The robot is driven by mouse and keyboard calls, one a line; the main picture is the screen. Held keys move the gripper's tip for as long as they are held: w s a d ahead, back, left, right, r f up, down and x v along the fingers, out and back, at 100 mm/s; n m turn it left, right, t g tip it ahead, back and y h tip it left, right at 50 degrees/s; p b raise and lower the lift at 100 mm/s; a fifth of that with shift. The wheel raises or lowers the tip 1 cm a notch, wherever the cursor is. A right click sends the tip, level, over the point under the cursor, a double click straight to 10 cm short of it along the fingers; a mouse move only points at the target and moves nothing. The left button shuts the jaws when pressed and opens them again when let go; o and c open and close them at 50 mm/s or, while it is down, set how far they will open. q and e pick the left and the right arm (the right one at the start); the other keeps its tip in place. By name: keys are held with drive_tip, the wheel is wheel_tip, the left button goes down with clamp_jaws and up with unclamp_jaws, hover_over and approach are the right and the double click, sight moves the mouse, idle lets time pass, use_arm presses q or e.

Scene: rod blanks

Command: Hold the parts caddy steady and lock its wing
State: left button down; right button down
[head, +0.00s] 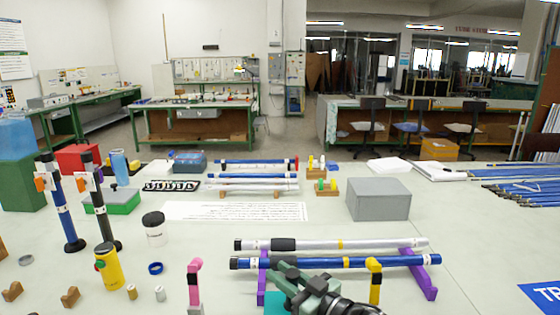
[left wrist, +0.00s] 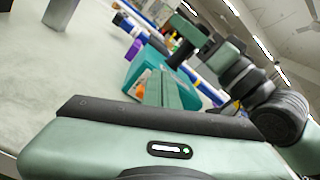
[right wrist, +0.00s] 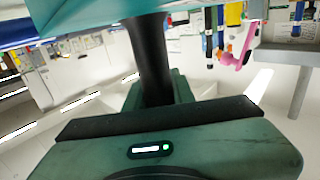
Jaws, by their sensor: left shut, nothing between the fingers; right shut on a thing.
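The teal parts caddy (head: 275,302) shows only as a small patch at the front edge of the head view, beside my right gripper (head: 291,272). In the left wrist view the teal caddy (left wrist: 145,62) stands on the table with something orange at its near side. My right gripper (left wrist: 190,38) is shut at the caddy there; the exact part held is hidden. The right wrist view shows a teal face (right wrist: 95,16) close beyond the dark fingers. My left gripper (left wrist: 162,82) is shut and empty, near the caddy in its own wrist view. I cannot make out the wing or its lock.
Two rods, one silver (head: 350,244) and one blue (head: 340,262), lie on purple stands (head: 420,272) just beyond my right gripper. A pink upright piece (head: 195,280) and a yellow canister (head: 108,268) stand to the left. A grey box (head: 378,198) stands farther back.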

use_arm(q)
drive_tip(key=shift+s+a, duration=0.2)
drive_tip(key=shift+s, duration=2.75)
use_arm(e)
drive_tip(key=c, duration=1.1)
unclamp_jaws()
drive_tip(key=shift+f, duration=0.1)
